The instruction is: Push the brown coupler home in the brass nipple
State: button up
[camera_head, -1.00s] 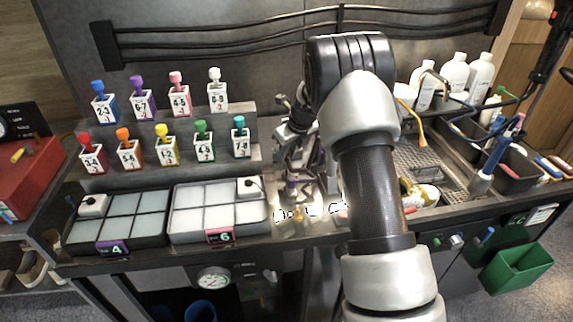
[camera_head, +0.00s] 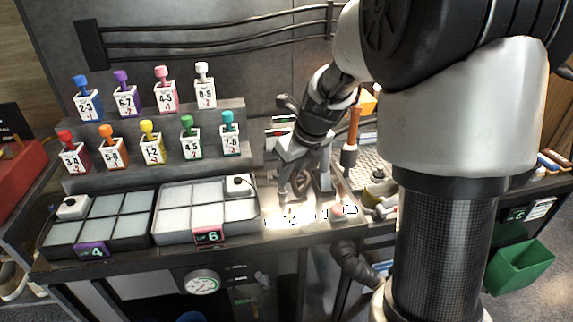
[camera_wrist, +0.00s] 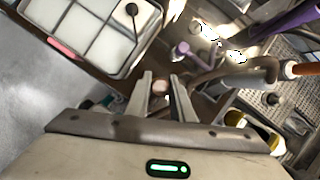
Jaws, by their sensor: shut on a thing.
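My gripper (camera_wrist: 160,78) points down over the bench; its two fingers are a little apart, closed on a small brown piece (camera_wrist: 160,87), which I take for the brown coupler. A brown hose (camera_wrist: 225,74) runs off to the right from beside the fingers. In the head view, my gripper (camera_head: 286,190) is low over the bench's front part, with the brown hose (camera_head: 303,180) beside it. A small brass-coloured spot (camera_head: 291,213) shows in bright glare just below the fingertips; it may be the brass nipple. I cannot tell whether coupler and nipple touch.
A grey segmented tray (camera_head: 159,242) is left of my gripper, with a dark one (camera_head: 50,248) beyond. A purple-topped piece (camera_wrist: 183,48) stands near my fingers. A perforated sink area (camera_head: 372,160) lies right. Colour-topped numbered blocks stand on a stepped rack (camera_head: 240,160) behind.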

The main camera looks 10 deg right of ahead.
aim_at(292, 186)
jog(key=shift+r+p, duration=0.1)
jog(key=shift+p, duration=0.3)
jog(key=shift+f+b, duration=1.8)
jog(key=shift+f, duration=1.2)
jog(key=shift+p, duration=0.9)
jog(key=shift+f+b, duration=1.05)
jog(key=shift+f, duration=0.75)
jog(key=o, duration=1.1)
jog(key=p+v, duration=0.4)
jog(key=v, duration=1.3)
jog(key=shift+s+d+r, duration=0.1)
jog(key=shift+r, duration=0.15)
